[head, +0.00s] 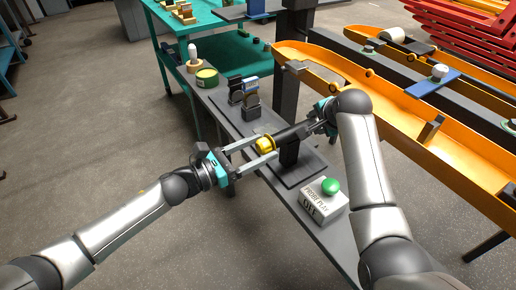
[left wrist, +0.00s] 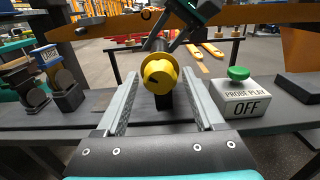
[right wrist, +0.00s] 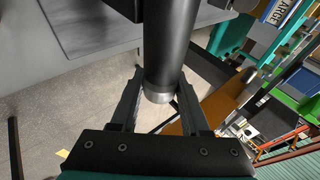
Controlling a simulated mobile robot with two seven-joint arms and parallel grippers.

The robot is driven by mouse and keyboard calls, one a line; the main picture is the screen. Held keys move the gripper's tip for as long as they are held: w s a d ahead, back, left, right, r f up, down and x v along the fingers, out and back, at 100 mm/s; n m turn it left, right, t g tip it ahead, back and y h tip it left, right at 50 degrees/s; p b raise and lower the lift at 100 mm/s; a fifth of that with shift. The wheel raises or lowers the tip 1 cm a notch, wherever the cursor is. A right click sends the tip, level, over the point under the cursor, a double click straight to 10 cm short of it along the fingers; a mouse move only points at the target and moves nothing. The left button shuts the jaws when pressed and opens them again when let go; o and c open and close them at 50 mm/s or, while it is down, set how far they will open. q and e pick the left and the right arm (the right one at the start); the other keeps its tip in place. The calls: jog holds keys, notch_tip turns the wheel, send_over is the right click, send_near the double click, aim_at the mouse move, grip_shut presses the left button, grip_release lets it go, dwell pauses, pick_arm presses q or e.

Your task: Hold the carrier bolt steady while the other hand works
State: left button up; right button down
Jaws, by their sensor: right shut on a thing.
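The carrier bolt (head: 288,136) is a dark horizontal cylinder passing through a black post above the bench, with a yellow knob (head: 264,145) on its left end. My left gripper (head: 269,147) is open, its long fingers on either side of the knob. In the left wrist view the yellow knob (left wrist: 159,74) sits between the spread fingers with gaps showing. My right gripper (head: 310,127) is shut on the other end of the bolt. In the right wrist view the black cylinder with a metal rim (right wrist: 168,50) lies between its fingers. The contact is partly hidden.
A white box marked PROBE PLAY OFF with a green button (head: 331,186) stands on the narrow grey bench near the front. Small dark blocks (head: 251,107) and a green-and-yellow tin (head: 207,77) stand further back. Orange rails (head: 350,80) run along the right.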

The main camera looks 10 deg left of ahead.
pick_arm(q)
grip_shut()
dwell(0.3)
jog(key=shift+n, duration=0.3)
